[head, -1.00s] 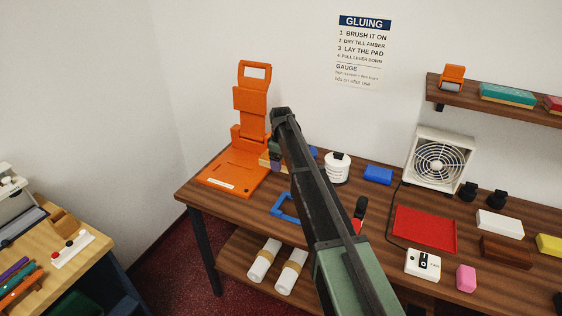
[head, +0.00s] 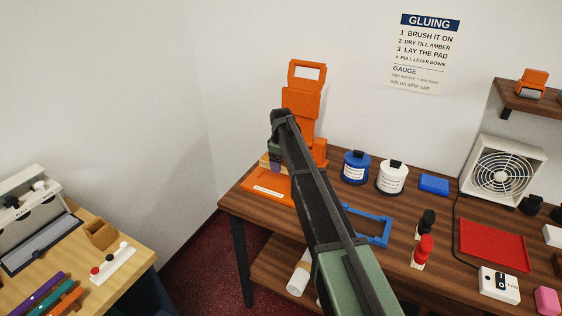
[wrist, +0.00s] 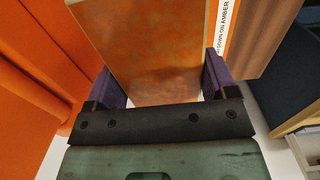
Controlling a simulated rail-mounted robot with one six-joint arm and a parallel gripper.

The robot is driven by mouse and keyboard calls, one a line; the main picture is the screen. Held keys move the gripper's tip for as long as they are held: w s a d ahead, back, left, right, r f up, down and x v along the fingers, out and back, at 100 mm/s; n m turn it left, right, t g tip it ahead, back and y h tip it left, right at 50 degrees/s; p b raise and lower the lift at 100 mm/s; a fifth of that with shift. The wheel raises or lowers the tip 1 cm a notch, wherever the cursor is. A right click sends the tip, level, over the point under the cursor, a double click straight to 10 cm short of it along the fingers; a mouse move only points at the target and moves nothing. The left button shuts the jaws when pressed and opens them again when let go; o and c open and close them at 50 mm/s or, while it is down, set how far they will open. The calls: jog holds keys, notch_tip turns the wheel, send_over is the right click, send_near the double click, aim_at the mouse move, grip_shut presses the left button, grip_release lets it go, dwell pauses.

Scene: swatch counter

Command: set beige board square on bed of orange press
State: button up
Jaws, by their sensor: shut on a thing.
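The orange press (head: 301,103) stands at the left end of the wooden bench, its upper part raised. Its flat bed (head: 262,188) has a white label strip at the front edge. My gripper (head: 274,165) is shut on the beige board (head: 264,159), above the back part of the bed, partly hidden by my arm. In the wrist view, the board (wrist: 150,45) has a mottled amber coating and sits between my purple fingers (wrist: 160,85). Orange press parts (wrist: 30,75) show to the left. I cannot tell whether the board touches the bed.
On the bench are a blue pot (head: 356,168), a white pot (head: 391,178), a blue frame (head: 376,240), a red-topped brush (head: 422,250), a red tray (head: 492,245) and a fan (head: 503,170). A lighter table (head: 105,238) stands at the left, across a gap.

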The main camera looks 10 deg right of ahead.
aim_at(281, 181)
jog(key=shift+f+b, duration=2.1)
jog(key=shift+f, duration=0.5)
jog(key=shift+f+b, duration=0.45)
jog(key=shift+s+a+f+b, duration=0.1)
jog(key=shift+s+f+b, duration=0.2)
jog(key=shift+s+b, duration=0.25)
jog(key=shift+c, duration=0.4)
jog(key=o, duration=1)
jog(key=shift+a, duration=0.15)
jog(key=shift+d+r, duration=0.1)
jog(key=shift+d, duration=0.1)
